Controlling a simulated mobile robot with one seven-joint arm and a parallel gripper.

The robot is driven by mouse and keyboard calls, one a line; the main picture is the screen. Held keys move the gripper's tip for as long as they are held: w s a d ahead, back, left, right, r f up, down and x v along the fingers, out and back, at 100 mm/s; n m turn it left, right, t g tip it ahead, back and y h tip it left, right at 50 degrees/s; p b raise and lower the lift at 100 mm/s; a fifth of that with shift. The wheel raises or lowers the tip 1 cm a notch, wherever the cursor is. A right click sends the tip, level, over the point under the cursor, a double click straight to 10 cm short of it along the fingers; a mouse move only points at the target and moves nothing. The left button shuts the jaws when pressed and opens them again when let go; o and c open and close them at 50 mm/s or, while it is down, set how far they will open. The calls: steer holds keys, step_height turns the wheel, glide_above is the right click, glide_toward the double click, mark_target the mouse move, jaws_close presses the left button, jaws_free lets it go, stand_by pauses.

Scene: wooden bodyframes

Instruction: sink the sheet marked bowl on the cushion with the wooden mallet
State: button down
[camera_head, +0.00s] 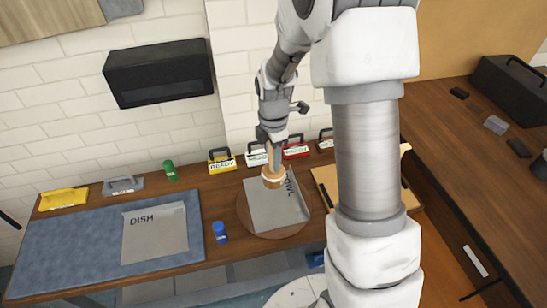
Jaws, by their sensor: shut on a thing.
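The sheet marked bowl (272,210) lies on the round brown cushion (244,214). Part of its lettering is covered from this view. My gripper (273,147) is shut on the wooden mallet (273,177), which hangs head down over the upper part of the sheet. The mallet's head overlaps the sheet in the picture; I cannot tell whether it touches it. The sheet looks mostly flat, and I cannot make out any hollow in it.
A sheet marked dish (158,238) lies on a blue mat (60,255) at left. A blue bottle (220,231) stands beside the cushion. A green bottle (170,170) and several labelled holders, one yellow (222,165), line the wall. A pale board (326,186) is partly behind my arm.

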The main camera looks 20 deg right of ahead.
step_height(320, 180, down, 9)
steer(key=b, duration=0.7)
steer(key=shift+f, duration=0.2)
step_height(320, 180, up, 9)
steer(key=p, duration=0.7)
steer(key=shift+r, duration=0.2)
steer(key=shift+f, duration=0.15)
steer(key=s+r+p, duration=0.1)
steer(key=s+r, duration=0.1)
steer(key=s, duration=0.7)
